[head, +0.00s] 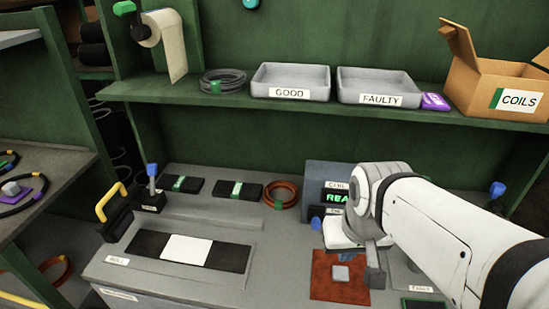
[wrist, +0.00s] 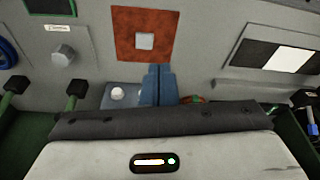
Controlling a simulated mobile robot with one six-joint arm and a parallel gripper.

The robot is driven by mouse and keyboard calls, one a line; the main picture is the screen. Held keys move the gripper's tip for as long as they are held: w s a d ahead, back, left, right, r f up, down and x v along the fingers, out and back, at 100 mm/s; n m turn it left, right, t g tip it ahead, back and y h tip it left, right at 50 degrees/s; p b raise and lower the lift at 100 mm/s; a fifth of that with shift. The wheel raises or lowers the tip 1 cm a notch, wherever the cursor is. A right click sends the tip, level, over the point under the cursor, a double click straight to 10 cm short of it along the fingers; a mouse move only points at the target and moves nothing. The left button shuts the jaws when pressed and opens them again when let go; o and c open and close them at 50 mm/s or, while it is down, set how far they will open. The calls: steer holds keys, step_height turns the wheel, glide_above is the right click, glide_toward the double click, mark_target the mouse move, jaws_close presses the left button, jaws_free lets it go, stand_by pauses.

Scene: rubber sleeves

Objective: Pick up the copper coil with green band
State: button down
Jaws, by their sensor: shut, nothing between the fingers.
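The copper coil (head: 294,196) with a green band lies flat at the back of the grey bench, left of the grey box with a lit display. In the wrist view a small orange and green piece (wrist: 192,99) shows just right of my fingers, mostly hidden; it may be this coil. My gripper (head: 376,279) is at the right of the bench, to the right of the coil and apart from it. Its two blue-grey fingers are together and empty in the wrist view (wrist: 158,72).
A red mat (head: 325,285) with a small grey block lies in front of my gripper. Two black packs with green bands (head: 182,184) lie left of the coil. The shelf above holds a dark coil (head: 236,78), GOOD and FAULTY trays, and a COILS box (head: 480,97).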

steer(key=c, duration=2.1)
jaws_free()
steer(key=shift+o, duration=0.8)
steer(key=shift+w, duration=0.25)
steer(key=o, duration=0.6)
steer(key=w+m+h, duration=0.1)
steer(key=w+m, duration=0.2)
steer(key=w, duration=0.5)
steer(key=shift+w+a+g+b, duration=0.25)
steer(key=shift+a+g+b, duration=0.15)
steer(key=shift+a+b, duration=0.05)
steer(key=shift+o, duration=0.3)
steer(key=w+a+f+m+h, duration=0.1)
steer(key=w+a+f+m, duration=0.1)
steer(key=w, duration=0.6)
steer(key=shift+m+b, duration=0.35)
steer(key=shift+m, duration=0.25)
steer(key=m+h+b, duration=0.1)
steer(key=m+h, duration=0.1)
steer(key=m, duration=0.4)
glide_toward(287, 201)
steer(key=f, duration=0.1)
steer(key=shift+w+f+m, duration=0.15)
steer(key=shift+f+m, duration=0.25)
steer(key=shift+f, duration=0.2)
steer(key=shift+d+p+x, duration=0.15)
steer(key=shift+p+x, duration=0.1)
steer(key=shift+x, duration=1.6)
steer(key=shift+d+p+x, duration=0.2)
steer(key=shift+x, duration=1.65)
